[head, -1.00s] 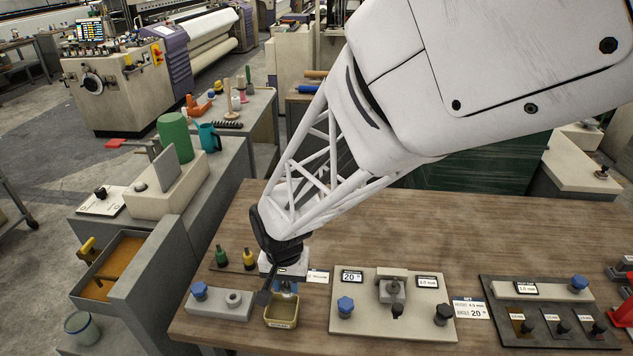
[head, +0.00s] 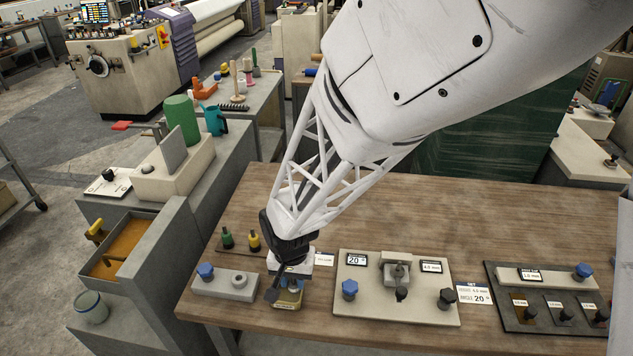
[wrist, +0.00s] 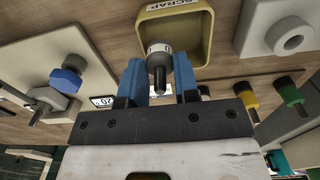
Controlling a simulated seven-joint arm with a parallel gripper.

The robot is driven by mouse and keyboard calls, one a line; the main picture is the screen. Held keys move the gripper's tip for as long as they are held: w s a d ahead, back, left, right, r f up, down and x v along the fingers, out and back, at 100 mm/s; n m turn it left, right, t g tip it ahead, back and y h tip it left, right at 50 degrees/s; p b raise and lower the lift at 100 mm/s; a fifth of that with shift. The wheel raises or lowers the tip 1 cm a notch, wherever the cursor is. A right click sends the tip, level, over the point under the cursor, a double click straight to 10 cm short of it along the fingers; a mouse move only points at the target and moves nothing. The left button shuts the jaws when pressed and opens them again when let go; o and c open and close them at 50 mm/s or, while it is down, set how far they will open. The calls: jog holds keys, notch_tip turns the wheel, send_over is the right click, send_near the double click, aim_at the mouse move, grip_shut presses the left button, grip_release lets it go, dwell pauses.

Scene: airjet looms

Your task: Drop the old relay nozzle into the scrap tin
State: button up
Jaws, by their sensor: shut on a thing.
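My gripper (wrist: 158,72) has blue fingers shut on the old relay nozzle (wrist: 158,54), a short grey cylinder with a dark tip. The scrap tin (wrist: 202,48) is a small yellowish open tray with a SCRAP label, just beyond the nozzle in the wrist view. In the head view the tin (head: 286,305) stands near the bench's front edge, and my gripper (head: 291,284) is right over it, covering much of its opening. The nozzle is hard to make out there. I cannot tell whether it is below the tin's rim.
A grey block with a blue knob (head: 224,283) stands left of the tin. A setting plate (head: 397,290) with knobs stands close on the right. Green and yellow-topped pegs (head: 253,242) stand behind left. A dark gauge board (head: 540,300) lies farther right. Bare wood lies behind.

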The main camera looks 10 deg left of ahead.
jog(key=shift+f, duration=0.25)
jog(key=o, duration=1)
jog(key=shift+r, duration=3.9)
